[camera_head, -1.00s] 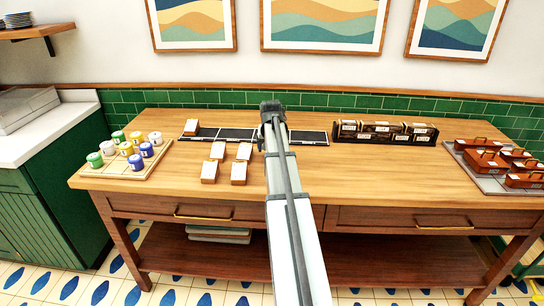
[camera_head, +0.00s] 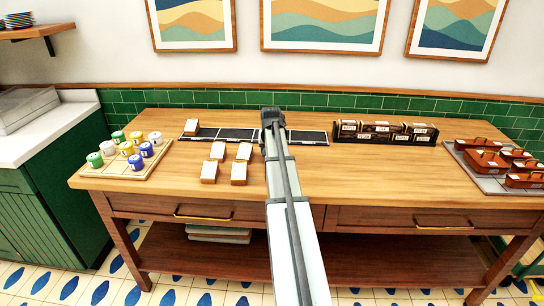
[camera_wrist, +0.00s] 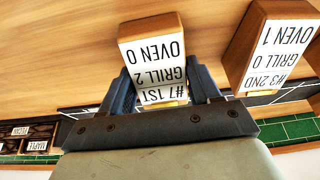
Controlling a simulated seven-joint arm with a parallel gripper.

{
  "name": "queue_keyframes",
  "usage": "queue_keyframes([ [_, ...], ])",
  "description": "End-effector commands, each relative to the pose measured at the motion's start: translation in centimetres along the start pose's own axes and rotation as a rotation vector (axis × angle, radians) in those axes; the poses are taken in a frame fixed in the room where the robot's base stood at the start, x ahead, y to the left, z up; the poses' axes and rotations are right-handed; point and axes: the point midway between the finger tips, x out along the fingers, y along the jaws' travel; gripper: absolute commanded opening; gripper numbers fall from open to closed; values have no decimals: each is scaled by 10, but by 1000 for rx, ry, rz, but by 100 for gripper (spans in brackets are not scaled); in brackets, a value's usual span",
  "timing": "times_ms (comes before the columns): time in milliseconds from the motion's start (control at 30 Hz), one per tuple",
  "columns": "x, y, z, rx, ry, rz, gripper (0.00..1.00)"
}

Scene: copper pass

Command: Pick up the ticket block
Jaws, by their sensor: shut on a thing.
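My gripper (camera_wrist: 162,88) has its two dark fingers on either side of a wooden ticket block (camera_wrist: 155,45), shut on it. Its white face reads "#7 1ST, GRILL 2, OVEN 0", upside down in the wrist view. In the head view my gripper (camera_head: 272,117) is over the dark rail (camera_head: 308,138), and the held block is hidden behind it. I cannot tell whether this block touches a surface. Another ticket block (camera_wrist: 271,45), reading "#3 2ND, GRILL 0, OVEN 1", stands apart to the right in the wrist view.
One block (camera_head: 190,127) sits at the rail's left end. Several loose blocks (camera_head: 238,173) stand in front of the rail. A board of coloured jars (camera_head: 95,172) is left, dark labelled boxes (camera_head: 385,131) right of the rail, and a tray (camera_head: 466,159) of reddish-brown containers far right.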

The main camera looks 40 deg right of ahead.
Motion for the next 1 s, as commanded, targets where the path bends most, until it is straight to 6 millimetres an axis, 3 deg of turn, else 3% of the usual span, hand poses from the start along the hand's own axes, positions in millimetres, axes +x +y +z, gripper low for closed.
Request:
queue_keyframes([
  [100, 0, 0, 0, 0, 0, 0, 29],
  [467, -7, 0, -4, 0, 2, 0, 28],
  [1000, -80, 0, -34, 0, 3, 0, 28],
])
